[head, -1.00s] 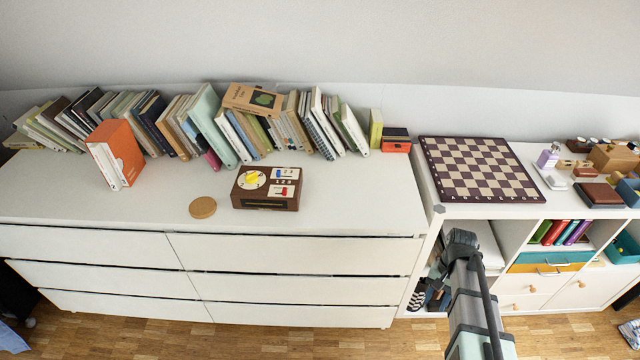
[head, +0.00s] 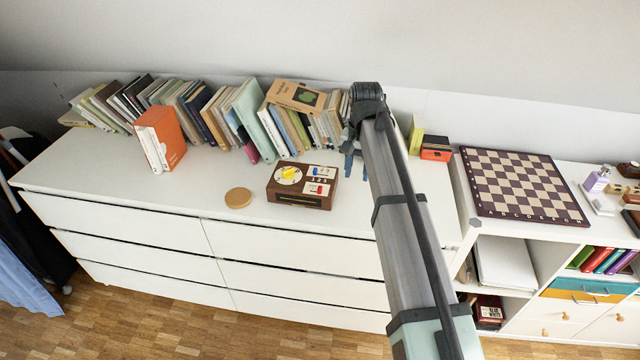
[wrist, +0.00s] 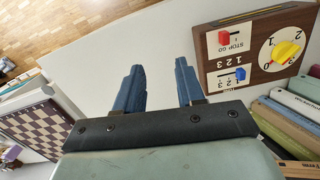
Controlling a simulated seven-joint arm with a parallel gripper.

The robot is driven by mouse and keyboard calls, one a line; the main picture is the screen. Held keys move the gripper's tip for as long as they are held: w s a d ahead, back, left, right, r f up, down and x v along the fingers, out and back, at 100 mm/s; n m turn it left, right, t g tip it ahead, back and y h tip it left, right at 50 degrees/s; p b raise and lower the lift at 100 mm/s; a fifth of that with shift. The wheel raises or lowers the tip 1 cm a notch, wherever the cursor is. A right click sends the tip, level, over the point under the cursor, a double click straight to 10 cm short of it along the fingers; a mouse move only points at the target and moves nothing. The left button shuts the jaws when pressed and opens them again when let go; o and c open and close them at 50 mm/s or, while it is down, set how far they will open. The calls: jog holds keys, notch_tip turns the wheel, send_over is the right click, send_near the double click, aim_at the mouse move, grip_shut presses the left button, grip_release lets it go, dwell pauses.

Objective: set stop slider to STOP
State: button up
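A brown wooden box (head: 287,199) stands on the white dresser top. Its face carries a white dial with a yellow knob, a blue slider and a red slider. In the wrist view the box (wrist: 254,72) is at the upper right.
A row of books (head: 205,112) leans along the wall behind the box, with an orange-backed book set (head: 163,138) to the left. A round wooden disc (head: 238,198) lies left of the box. A chessboard (head: 520,183) is to the right. The dresser front edge is clear.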

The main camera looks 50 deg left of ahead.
notch_tip(320, 180, up, 6)
jog(key=n, duration=0.1)
send_over(320, 188)
jog(key=shift+t, duration=0.3)
notch_tip(320, 188, down, 14)
jog(key=shift+a+r, duration=0.1)
jog(key=shift+c, duration=0.3)
grip_shut()
